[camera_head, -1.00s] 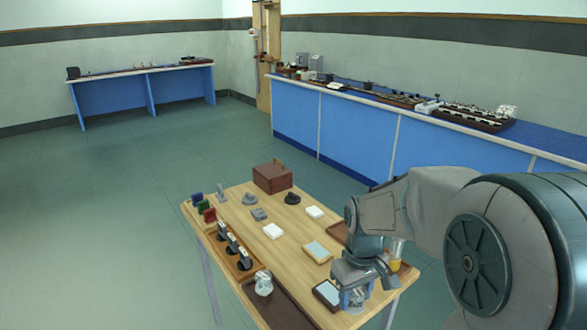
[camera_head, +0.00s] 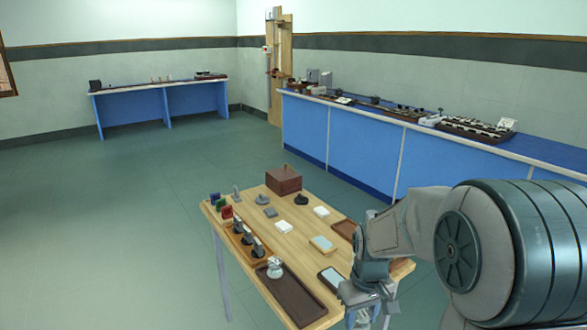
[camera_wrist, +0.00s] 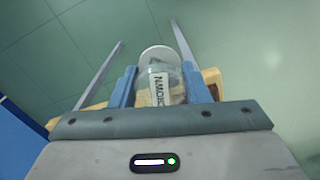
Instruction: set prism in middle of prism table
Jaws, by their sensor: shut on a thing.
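My gripper (camera_wrist: 160,92) is shut on a clear glass piece, the prism (camera_wrist: 162,90), between its two blue fingers. A pale label with dark letters shows on it upside down, seeming to read CROWN, and a pale round disc lies at its far end. In the head view my gripper (camera_head: 366,312) is at the near right edge of the wooden table, low in the picture; the held piece is hardly visible there. I cannot make out a prism table for certain in any view.
The wooden table (camera_head: 330,222) bears a brown tray (camera_head: 300,302) with a clear glass piece (camera_head: 275,268) at its end, a rack of dark pieces (camera_head: 246,240) and a brown box (camera_head: 284,180). Blue benches with instruments stand at the right (camera_head: 360,150) and far left (camera_head: 135,104). Open floor lies left.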

